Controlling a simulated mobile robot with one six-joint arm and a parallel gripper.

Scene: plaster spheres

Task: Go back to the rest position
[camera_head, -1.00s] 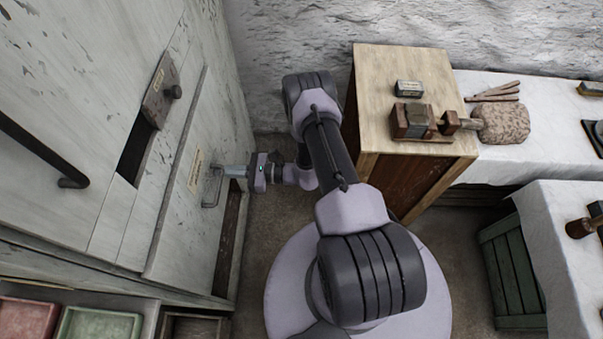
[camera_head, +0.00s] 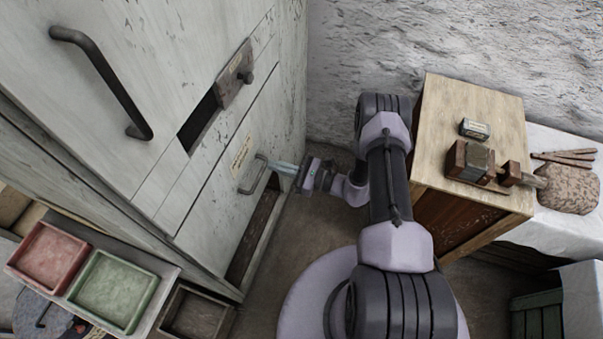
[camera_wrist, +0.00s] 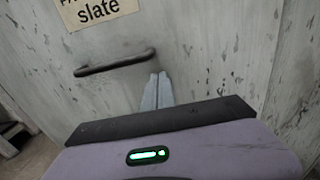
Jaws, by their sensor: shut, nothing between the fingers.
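My gripper (camera_head: 270,163) reaches left from my arm to the pale, worn cabinet front. Its two pale fingers lie together, shut and empty, as the wrist view (camera_wrist: 157,92) also shows. The fingertips are close beside a dark bar handle (camera_head: 254,175) on the lower cabinet panel (camera_head: 215,195). In the wrist view the handle (camera_wrist: 115,63) lies left of the fingers and nothing is gripped. I cannot tell whether the fingertips touch it. A paper label (camera_wrist: 98,10) reading "slate" is above the handle.
A wooden cabinet (camera_head: 470,100) with a small block and a wooden device on top stands to the right of my arm. A red tray (camera_head: 48,258) and a green tray (camera_head: 112,290) sit at lower left. A rough white wall (camera_head: 400,40) closes the back.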

